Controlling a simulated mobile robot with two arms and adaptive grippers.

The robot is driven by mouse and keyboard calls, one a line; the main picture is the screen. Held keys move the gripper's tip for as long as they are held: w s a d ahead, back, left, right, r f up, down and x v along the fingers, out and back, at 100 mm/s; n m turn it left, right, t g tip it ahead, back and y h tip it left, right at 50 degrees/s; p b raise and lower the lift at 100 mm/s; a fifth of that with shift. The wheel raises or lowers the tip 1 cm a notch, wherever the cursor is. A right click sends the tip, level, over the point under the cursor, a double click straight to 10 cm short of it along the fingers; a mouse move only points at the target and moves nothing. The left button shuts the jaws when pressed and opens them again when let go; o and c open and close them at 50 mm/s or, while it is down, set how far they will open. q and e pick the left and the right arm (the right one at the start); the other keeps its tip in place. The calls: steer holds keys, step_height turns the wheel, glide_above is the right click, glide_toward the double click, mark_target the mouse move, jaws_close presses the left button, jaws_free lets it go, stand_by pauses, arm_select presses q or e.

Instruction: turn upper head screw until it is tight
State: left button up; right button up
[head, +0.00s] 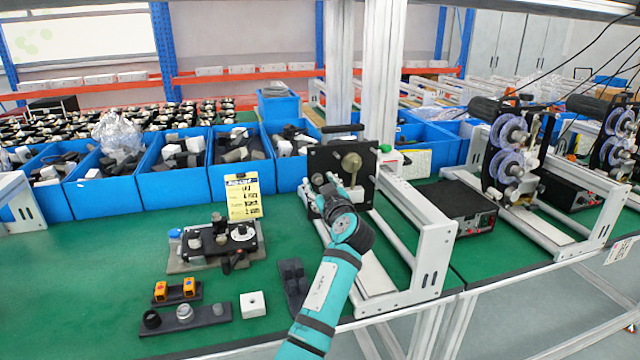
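A coder head unit stands on the bench, with a black square plate (365,200) on a white and metal frame (432,240). A round brass-coloured knob (351,162) sits on the upper middle of the plate. I cannot make out which small part is the upper head screw. My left gripper (322,190) is at the plate's lower left, below and left of the knob. It is dark against the dark plate, so its fingers and any contact are hard to see. My teal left arm covers part of the frame. My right gripper is not in view.
Blue bins (172,178) of parts line the back of the green bench (110,255). A yellow card (243,197) stands behind a fixture (215,243). A white block (252,304) and small parts lie left of my arm. Another coder unit (510,150) stands right.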

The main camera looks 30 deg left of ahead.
arm_select(q)
jaws_close()
